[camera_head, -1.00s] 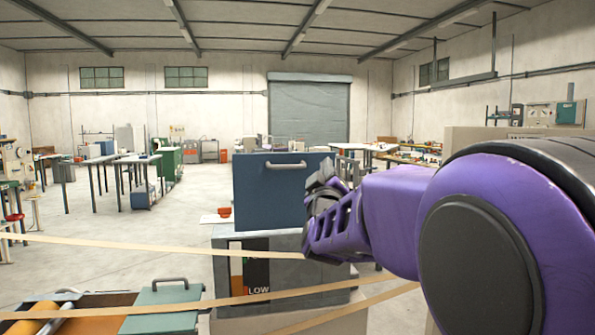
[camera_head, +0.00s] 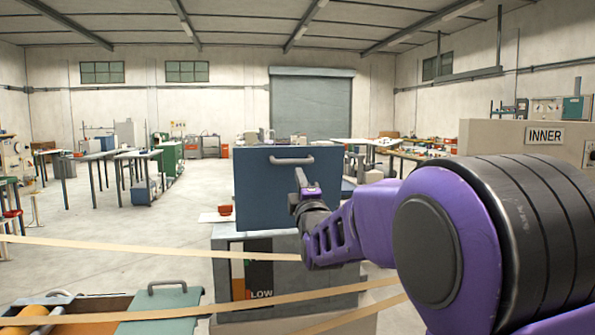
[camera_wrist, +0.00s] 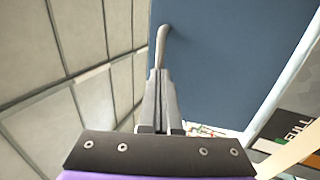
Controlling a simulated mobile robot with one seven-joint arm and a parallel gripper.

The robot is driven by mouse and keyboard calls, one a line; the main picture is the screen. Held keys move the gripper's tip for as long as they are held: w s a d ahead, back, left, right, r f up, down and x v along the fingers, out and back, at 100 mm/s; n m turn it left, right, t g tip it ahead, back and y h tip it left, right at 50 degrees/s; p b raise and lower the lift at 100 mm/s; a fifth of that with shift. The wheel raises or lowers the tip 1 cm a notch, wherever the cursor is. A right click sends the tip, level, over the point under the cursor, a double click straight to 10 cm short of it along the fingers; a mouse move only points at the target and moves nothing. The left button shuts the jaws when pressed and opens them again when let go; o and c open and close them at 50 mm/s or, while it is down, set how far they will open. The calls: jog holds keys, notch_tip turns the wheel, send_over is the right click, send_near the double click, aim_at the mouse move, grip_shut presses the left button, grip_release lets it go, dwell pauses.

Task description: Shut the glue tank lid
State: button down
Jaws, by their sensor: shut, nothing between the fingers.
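The glue tank lid (camera_head: 262,200) is a dark blue panel standing upright, open, above the grey tank (camera_head: 226,244). A light bar handle (camera_head: 291,161) runs along the panel near its top edge. The tank front has a level window marked LOW (camera_head: 262,293). My gripper (camera_head: 299,174) is shut and empty in front of the lid, with its tips just below the handle in the head view. In the wrist view the closed fingers (camera_wrist: 159,75) point at the end of the handle (camera_wrist: 162,42) against the blue panel. I cannot tell whether they touch it.
Tan web strips (camera_head: 130,311) cross low in front of the tank. A teal plate with a handle (camera_head: 165,305) and an orange roller (camera_head: 22,315) lie at lower left. A beige panel marked INNER (camera_head: 545,135) stands at right. Open floor lies to the left.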

aim_at(292, 152)
jog(key=shift+x, duration=1.9)
jog(key=shift+r, duration=0.1)
jog(key=shift+w+r+p, duration=0.4)
jog(key=shift+w+p, duration=0.05)
jog(key=shift+p, duration=0.45)
jog(key=w+g+p, duration=0.1)
jog(key=w+r+g+p, duration=0.1)
jog(key=p, duration=0.1)
jog(key=w+a+r+p, duration=0.1)
jog(key=w+p, duration=0.1)
jog(key=shift+r+g, duration=0.1)
jog(key=shift+g, duration=0.3)
jog(key=w+a+f+p, duration=0.1)
jog(key=w+p, duration=0.1)
jog(key=w, duration=0.6)
jog(key=w+a+f+p, duration=0.2)
jog(key=w, duration=0.7)
jog(key=shift+w+a+h+p, duration=0.2)
jog(key=shift+a+h+p, duration=0.05)
jog(key=shift+h+p, duration=0.1)
jog(key=shift+w+f, duration=0.1)
jog(key=shift+f, duration=0.1)
jog(key=shift+f+b, duration=0.1)
jog(key=shift+b, duration=0.25)
